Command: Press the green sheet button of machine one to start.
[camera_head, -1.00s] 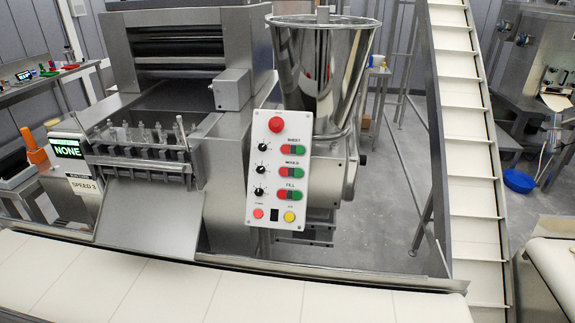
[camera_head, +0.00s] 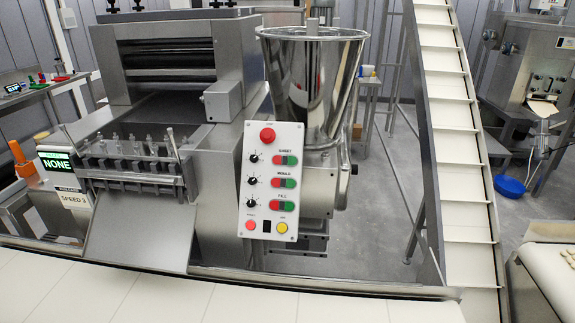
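The machine's white control panel (camera_head: 268,182) faces me at the middle of the head view. Its top row, labelled sheet, has a red and green button pair; the green sheet button (camera_head: 291,160) is the right half. The mould and fill rows below have similar pairs, each with a black knob at the left. A large red button (camera_head: 267,135) sits at the panel's top. A small screen (camera_head: 56,163) at the left reads NONE, above a SPEED 3 label. Neither gripper is in view.
A white conveyor belt (camera_head: 190,301) runs across the front, below the panel. A steel hopper (camera_head: 312,85) stands behind the panel. A slatted inclined conveyor (camera_head: 452,130) rises at the right. A blue bowl (camera_head: 509,186) lies on the floor farther right.

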